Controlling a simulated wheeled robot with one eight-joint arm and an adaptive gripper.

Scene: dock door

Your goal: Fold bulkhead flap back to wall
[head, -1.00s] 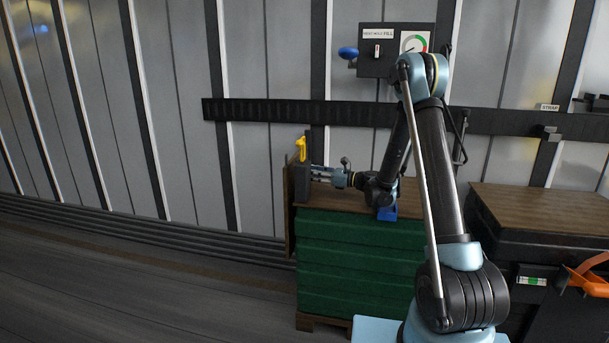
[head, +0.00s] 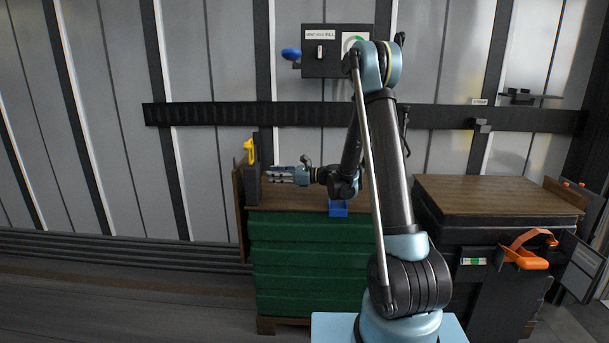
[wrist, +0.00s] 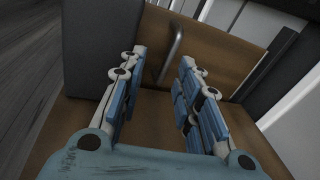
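The brown panel that looks like the bulkhead flap (head: 240,205) stands upright at the left end of the green stack, with a dark block (head: 254,184) beside it. In the wrist view a brown board (wrist: 222,45) carries a thin metal bar handle (wrist: 172,55). My gripper (head: 268,174) reaches left, low over the stack's brown top, close to the dark block. In the wrist view my gripper (wrist: 164,60) is open, and the bar shows between and just beyond its fingertips. I cannot tell whether the fingers touch it.
A yellow hook-like part (head: 249,151) sits above the dark block. A blue piece (head: 338,208) is at the top front of the green stack (head: 300,260). A dark control box (head: 320,60) hangs on the wall. A brown-topped dark stand (head: 500,197) and orange handle (head: 528,250) are at right.

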